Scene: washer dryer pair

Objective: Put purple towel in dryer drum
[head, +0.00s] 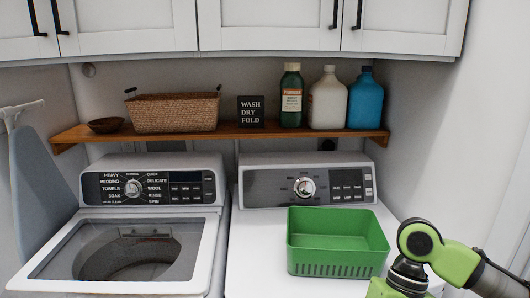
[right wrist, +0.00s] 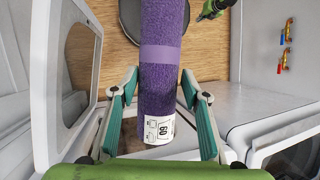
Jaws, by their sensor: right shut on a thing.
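The purple towel (right wrist: 162,75) is a roll with a paler band and a white printed label at its near end. It lies between the fingers of my right gripper (right wrist: 158,110), which is shut on it. In the head view only my right arm shows, at the lower right; its fingers and the towel are out of frame. The dryer (head: 300,182) is the right-hand machine; its front and drum are not visible in the head view. An open white door-like panel (right wrist: 88,45) stands left of the towel in the right wrist view.
A green bin (head: 338,268) sits on the dryer top. The washer (head: 70,262) is to the left, with its tub visible through the lid. A shelf (head: 222,135) holds a basket and bottles. Wooden floor (right wrist: 90,60) and wall valves (right wrist: 286,30) show in the right wrist view.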

